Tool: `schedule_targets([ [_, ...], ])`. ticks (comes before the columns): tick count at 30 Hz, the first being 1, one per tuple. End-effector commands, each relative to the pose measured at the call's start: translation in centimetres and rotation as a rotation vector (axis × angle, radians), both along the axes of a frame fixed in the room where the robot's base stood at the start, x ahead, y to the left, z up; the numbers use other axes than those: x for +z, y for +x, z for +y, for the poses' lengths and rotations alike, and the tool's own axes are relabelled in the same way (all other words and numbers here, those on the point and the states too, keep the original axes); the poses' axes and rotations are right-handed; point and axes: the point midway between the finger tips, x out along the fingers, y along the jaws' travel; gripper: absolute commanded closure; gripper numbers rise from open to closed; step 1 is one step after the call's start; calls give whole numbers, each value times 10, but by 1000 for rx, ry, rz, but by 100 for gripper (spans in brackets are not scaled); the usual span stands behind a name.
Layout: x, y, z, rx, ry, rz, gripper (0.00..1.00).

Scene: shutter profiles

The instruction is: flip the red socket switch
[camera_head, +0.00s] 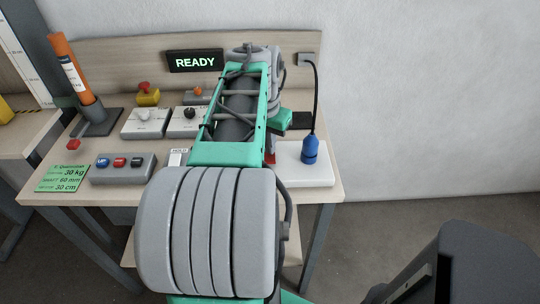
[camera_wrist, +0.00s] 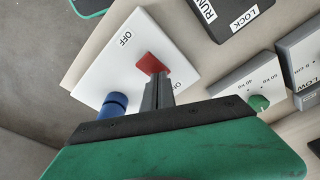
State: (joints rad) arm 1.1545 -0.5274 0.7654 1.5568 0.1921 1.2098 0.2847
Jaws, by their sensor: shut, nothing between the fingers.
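The red switch (camera_wrist: 152,64) sits on a white socket plate (camera_wrist: 95,72), between the printed word OFF and a second label partly hidden by my fingers. In the head view a sliver of the red switch (camera_head: 271,158) shows beside my arm, on the white plate (camera_head: 322,178). My gripper (camera_wrist: 156,82) is shut and empty. Its fingertips are right at the edge of the red switch on the side away from OFF; I cannot tell whether they touch it. Which way the switch is tipped is unclear. My arm hides the gripper in the head view.
A blue plug (camera_head: 310,150) with a black cable stands on the plate, close beside my fingers in the wrist view (camera_wrist: 114,104). Dial boxes (camera_head: 146,122), a button box (camera_head: 122,168) and an orange tube (camera_head: 71,67) stand left. A sign reads READY (camera_head: 195,61).

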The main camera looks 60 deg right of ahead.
Motion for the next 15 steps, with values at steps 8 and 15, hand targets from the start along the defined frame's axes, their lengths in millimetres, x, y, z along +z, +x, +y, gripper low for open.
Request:
schedule_targets([
  [8,31,0,-1,0,-3,-1,100],
  [15,53,0,0,0,-2,-1,100],
])
